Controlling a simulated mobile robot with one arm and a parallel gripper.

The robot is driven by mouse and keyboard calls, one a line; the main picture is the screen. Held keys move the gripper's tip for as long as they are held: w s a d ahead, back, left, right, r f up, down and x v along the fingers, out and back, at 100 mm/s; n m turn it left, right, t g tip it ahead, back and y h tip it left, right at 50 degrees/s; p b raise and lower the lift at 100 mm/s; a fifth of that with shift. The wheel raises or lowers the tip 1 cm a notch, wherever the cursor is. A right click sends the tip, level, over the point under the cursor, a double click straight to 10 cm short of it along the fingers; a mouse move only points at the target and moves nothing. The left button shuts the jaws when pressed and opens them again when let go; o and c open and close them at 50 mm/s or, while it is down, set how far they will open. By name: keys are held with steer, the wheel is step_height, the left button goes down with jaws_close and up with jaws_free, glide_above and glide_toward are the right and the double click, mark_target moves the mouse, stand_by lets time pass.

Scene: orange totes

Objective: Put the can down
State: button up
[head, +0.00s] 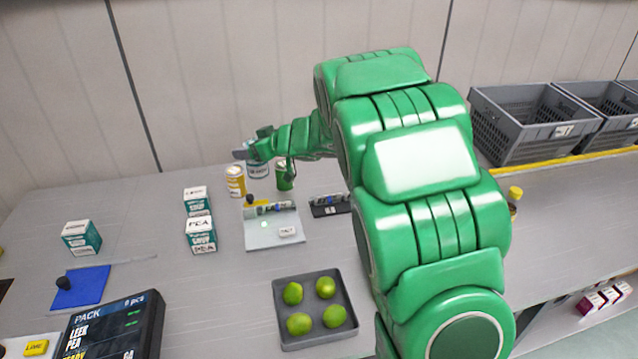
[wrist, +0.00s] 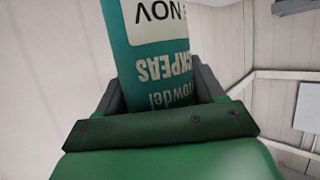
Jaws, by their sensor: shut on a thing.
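My gripper (head: 252,152) is at the far side of the worktable, at the end of my outstretched green arm. It is shut on a teal can (wrist: 165,60) with a white label, whose upside-down print includes "CKPEAS" in the wrist view. The two dark fingers (wrist: 160,90) sit on either side of the can.
A yellow can (head: 235,182) and a green can (head: 284,176) stand close on either side. A pale scale-like plate (head: 262,240) lies in front. Teal-and-white boxes (head: 201,236) stand left. A grey tray (head: 280,310) holds several limes. Bare table (head: 150,220) shows further left.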

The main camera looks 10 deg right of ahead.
steer(key=d+f, duration=0.3)
steer(key=d, duration=1.6)
steer(key=shift+w+d+f, duration=0.25)
steer(key=shift+w+f, duration=1.9)
steer(key=shift+w, duration=0.1)
steer(key=shift+w+d+f, duration=0.25)
steer(key=shift+w+f, duration=1.9)
steer(key=shift+w, duration=0.05)
steer(key=shift+w+d+f, duration=0.25)
steer(key=shift+w+f, duration=1.9)
steer(key=shift+w, duration=0.1)
steer(key=o, duration=1.3)
steer(key=shift+f, duration=0.15)
